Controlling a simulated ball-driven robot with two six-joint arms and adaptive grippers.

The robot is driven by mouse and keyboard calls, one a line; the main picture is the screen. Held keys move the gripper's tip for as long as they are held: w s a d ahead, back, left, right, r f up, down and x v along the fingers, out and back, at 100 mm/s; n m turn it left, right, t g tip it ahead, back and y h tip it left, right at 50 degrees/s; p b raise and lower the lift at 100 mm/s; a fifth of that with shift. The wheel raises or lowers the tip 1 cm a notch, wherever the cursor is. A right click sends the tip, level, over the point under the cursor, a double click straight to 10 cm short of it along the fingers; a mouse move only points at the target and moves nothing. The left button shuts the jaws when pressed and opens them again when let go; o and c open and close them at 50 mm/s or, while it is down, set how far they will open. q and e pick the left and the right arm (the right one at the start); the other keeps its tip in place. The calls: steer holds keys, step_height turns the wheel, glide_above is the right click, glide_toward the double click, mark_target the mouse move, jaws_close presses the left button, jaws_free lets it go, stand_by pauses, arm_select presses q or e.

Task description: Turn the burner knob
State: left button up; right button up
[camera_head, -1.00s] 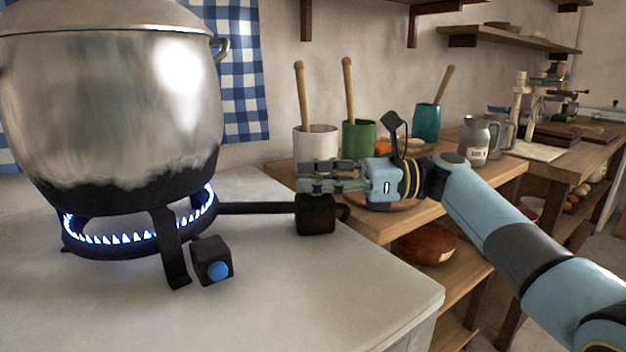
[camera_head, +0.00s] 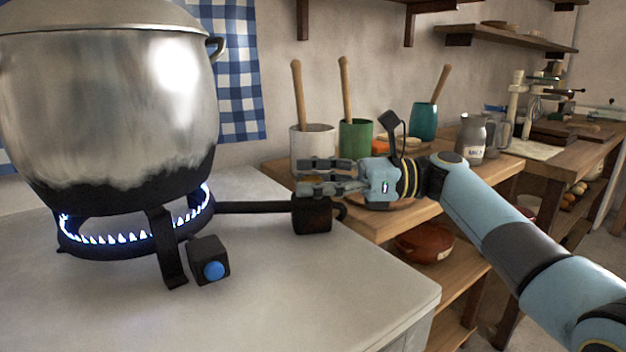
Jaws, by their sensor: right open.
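The burner (camera_head: 120,243) stands on the pale counter with a ring of blue flames lit under a large metal pot (camera_head: 110,105). A dark box with a round blue knob (camera_head: 214,271) sits at the burner's front right leg. A dark pipe runs right from the burner to a black block (camera_head: 312,213). My right gripper (camera_head: 305,177) is open and empty, its fingers pointing left, and appears just above or behind the black block. It is well to the right of the blue knob and apart from it. My left gripper is out of view.
The counter (camera_head: 330,285) is clear in front of the burner. Behind my right gripper, a wooden table holds a white crock (camera_head: 313,146), a green crock (camera_head: 356,142), a teal crock (camera_head: 423,122) and metal jugs (camera_head: 471,138). A blue checked cloth (camera_head: 238,75) hangs behind the pot.

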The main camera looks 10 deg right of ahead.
steer(key=shift+d, duration=0.2)
steer(key=s+d, duration=0.2)
steer(key=d, duration=0.9)
steer(key=shift+d, duration=0.2)
steer(key=shift+s, duration=0.1)
